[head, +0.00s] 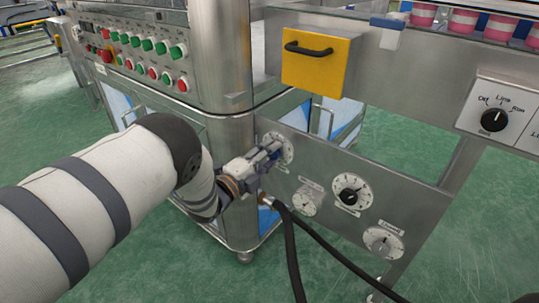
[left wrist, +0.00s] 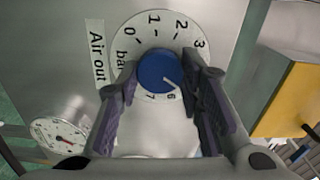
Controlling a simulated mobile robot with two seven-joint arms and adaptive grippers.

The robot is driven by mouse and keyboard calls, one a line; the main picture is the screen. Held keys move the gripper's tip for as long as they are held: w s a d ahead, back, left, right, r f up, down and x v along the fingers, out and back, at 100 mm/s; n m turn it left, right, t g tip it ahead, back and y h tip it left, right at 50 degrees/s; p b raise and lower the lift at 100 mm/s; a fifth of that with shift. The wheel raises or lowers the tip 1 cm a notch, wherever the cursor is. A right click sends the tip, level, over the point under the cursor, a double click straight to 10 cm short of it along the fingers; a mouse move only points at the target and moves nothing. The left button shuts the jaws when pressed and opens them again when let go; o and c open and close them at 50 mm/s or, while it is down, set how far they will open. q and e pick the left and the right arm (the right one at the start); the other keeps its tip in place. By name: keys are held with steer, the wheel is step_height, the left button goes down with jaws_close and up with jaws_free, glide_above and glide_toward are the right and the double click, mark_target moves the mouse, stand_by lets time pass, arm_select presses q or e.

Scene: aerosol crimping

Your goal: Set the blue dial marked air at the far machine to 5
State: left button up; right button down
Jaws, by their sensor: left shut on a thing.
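The blue dial (left wrist: 158,70) sits on a round white scale plate (left wrist: 130,34) beside a label reading "Air out" (left wrist: 97,52). The numbers 0, 1, 2, 3, 6 and 7 show; those between 3 and 6 are hidden by a finger. The dial's white mark points down and right, close to the 6. My left gripper (left wrist: 165,95) is shut on the dial, one finger on each side. In the head view my left gripper (head: 270,154) covers the dial, and only part of its scale plate (head: 286,147) shows. My right gripper is not in view.
On the same panel are a small gauge (head: 305,201), a black dial (head: 348,196) and a grey dial (head: 382,242). Black hoses (head: 291,245) hang below my gripper. A yellow box with a handle (head: 315,66) is above. A button panel (head: 145,50) stands at the left.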

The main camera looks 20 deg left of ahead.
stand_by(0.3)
arm_select(q)
steer(key=o, duration=1.2)
steer(key=shift+c, duration=0.2)
steer(key=v, duration=1.2)
